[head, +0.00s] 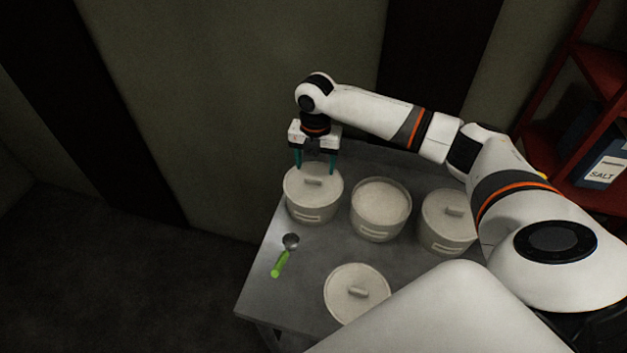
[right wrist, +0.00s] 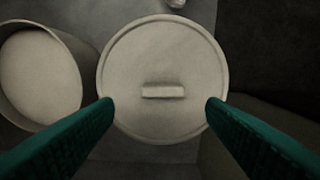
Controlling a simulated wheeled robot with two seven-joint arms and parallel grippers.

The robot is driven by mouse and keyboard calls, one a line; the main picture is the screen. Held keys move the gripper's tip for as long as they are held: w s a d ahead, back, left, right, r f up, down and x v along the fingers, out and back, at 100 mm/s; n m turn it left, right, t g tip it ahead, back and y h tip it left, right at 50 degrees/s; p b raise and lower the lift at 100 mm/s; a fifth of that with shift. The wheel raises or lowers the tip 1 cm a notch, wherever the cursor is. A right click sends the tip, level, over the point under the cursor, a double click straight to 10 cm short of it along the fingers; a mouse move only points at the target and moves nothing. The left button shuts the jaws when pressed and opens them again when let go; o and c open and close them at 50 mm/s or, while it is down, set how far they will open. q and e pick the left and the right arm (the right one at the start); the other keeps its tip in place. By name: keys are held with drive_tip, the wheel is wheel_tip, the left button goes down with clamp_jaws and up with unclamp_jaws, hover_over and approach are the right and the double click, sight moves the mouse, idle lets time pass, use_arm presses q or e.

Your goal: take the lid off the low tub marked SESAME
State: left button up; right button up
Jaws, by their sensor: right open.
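Three low pale tubs stand in a row on the table. The left tub (head: 313,212) has its lid (head: 300,182) on, with a bar handle on top. The middle tub (head: 380,230) is uncovered and full of pale contents. The right tub (head: 446,239) has its lid on. Each front label is too small to read, so I cannot tell which is SESAME. My right gripper (head: 315,167) is open and empty, pointing down above the left tub. In the right wrist view its fingers are on either side of the lid handle (right wrist: 163,91), apart from it. My left gripper is out of view.
A loose lid (head: 342,283) lies on the grey table (head: 308,271) in front. A green-handled scoop (head: 281,263) lies at the left. A wall stands close behind the table. A red shelf (head: 600,70) with a SALT container (head: 603,172) is at the right.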

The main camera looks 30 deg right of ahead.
sight(314, 178)
drive_tip(key=f, duration=0.1)
drive_tip(key=f+p, duration=0.1)
drive_tip(key=f, duration=0.1)
drive_tip(key=shift+s+a+f, duration=0.15)
drive_tip(key=shift+a+f, duration=0.05)
drive_tip(key=shift+a, duration=0.15)
drive_tip(key=shift+f, duration=0.4)
drive_tip(key=shift+c, duration=0.5)
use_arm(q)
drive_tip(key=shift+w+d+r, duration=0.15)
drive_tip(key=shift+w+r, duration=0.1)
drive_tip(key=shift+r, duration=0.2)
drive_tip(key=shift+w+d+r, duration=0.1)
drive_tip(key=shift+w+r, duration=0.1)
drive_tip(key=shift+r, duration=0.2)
use_arm(e)
drive_tip(key=c, duration=1)
drive_tip(key=shift+o, duration=0.2)
